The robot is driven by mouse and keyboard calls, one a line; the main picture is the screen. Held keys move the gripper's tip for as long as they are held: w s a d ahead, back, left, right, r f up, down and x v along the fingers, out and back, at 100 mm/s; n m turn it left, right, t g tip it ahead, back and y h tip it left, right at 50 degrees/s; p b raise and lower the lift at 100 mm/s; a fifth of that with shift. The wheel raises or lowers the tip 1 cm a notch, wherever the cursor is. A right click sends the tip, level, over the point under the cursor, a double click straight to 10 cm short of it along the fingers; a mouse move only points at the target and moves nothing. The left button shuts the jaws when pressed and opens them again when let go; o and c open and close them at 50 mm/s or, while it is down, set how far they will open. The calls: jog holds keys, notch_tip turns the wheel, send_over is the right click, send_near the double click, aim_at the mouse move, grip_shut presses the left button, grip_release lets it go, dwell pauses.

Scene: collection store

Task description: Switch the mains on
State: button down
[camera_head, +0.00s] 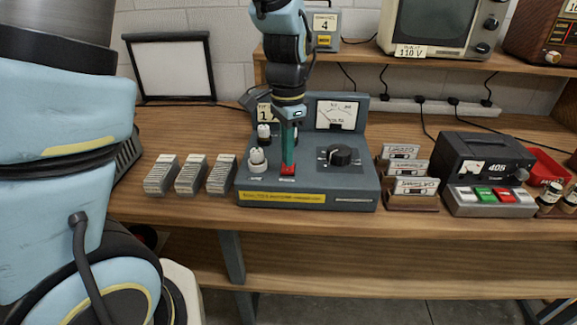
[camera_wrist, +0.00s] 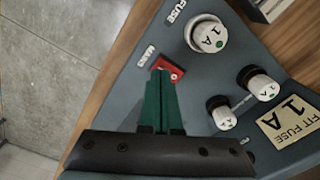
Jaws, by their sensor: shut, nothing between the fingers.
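The mains switch is a small red rocker on the sloping front of the grey-blue instrument (camera_head: 310,190), in line with my gripper in the head view. In the wrist view the red switch (camera_wrist: 171,68) shows beside a white "MAINS" label. My gripper (camera_head: 288,163) points down with its green fingers together and nothing between them. In the wrist view the fingertips (camera_wrist: 162,76) are at the switch and cover part of it. I cannot tell whether they touch it, or which way the rocker is tilted.
A white-capped fuse holder (camera_wrist: 208,37) marked 1 A sits close beside the switch. Two smaller white caps (camera_wrist: 262,86) (camera_wrist: 222,114) stand near the "FIT FUSE 1 A" card (camera_wrist: 287,122). A black knob (camera_head: 340,155) and a dial meter (camera_head: 337,114) are to the right.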

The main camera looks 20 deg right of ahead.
aim_at(287, 169)
jog(key=shift+f+b, duration=0.65)
jog(key=shift+f, duration=0.3)
dwell(0.6)
notch_tip(287, 169, up, 7)
jog(key=p, duration=0.6)
jog(key=shift+r, duration=0.1)
dwell(0.5)
jog(key=w+a+r+n+t, duration=0.1)
jog(key=w+a+n, duration=0.1)
jog(key=a+n, duration=1.4)
jog(key=a, duration=1)
jog(key=shift+a+t, duration=0.25)
jog(key=shift+t, duration=0.05)
